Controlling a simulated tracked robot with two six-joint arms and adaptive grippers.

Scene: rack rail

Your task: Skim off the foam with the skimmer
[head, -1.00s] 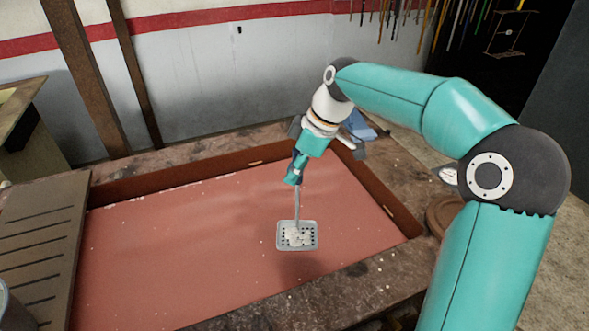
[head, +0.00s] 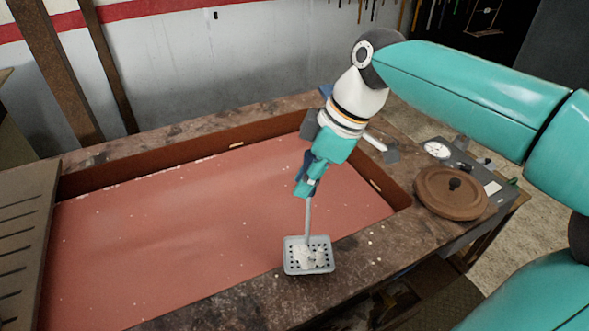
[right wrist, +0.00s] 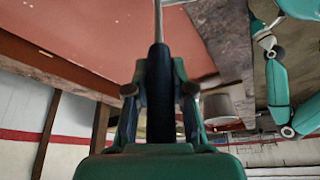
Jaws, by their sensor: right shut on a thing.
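The skimmer (head: 293,268) is a grey perforated square pan on a thin upright handle. White foam (head: 310,254) lies in its pan. The pan appears above the vat's front rim, near its right end; the exact height is hard to tell. My right gripper (head: 307,188) is shut on the handle's top; in the right wrist view the fingers (right wrist: 160,92) close around a dark grip. The wide vat (head: 150,235) holds flat reddish liquid with scattered white specks and whitish bits along the far wall. My left gripper is not in view.
A slatted board (head: 22,235) lies across the vat's left end. A round brown lid (head: 450,193) with a knob and a grey box with a dial (head: 437,150) sit right of the vat. A pale container (right wrist: 222,108) shows in the right wrist view.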

